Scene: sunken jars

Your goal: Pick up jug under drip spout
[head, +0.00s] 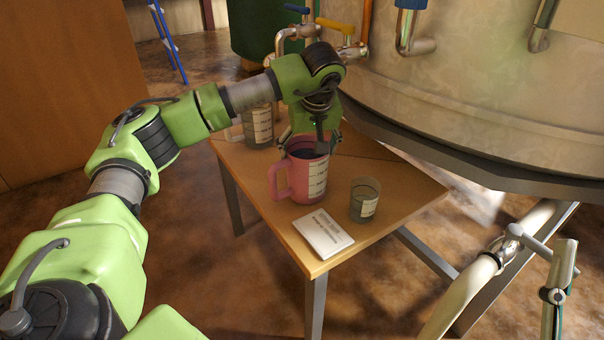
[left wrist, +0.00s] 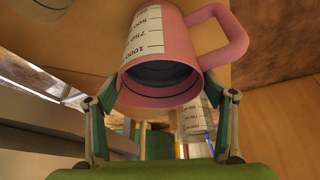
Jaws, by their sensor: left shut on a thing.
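A pink measuring jug (head: 303,180) with a white scale stands upright on the small wooden table, its handle to the left in the head view. My left gripper (head: 318,137) reaches in from above and behind and is shut on the jug near its rim. In the left wrist view the pink jug (left wrist: 160,60) sits between my left gripper's fingers (left wrist: 165,103), its mouth toward me and dark inside. Whether it is lifted clear of the table is hard to tell. My arm partly hides the taps above. My right gripper is out of view.
The wooden table (head: 400,178) also holds a clear jug (head: 258,128) behind, a small grey glass (head: 364,203) to the right and a white notepad (head: 323,234) in front. A yellow-handled tap (head: 336,27) and a large metal tank (head: 470,100) overhang the back.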

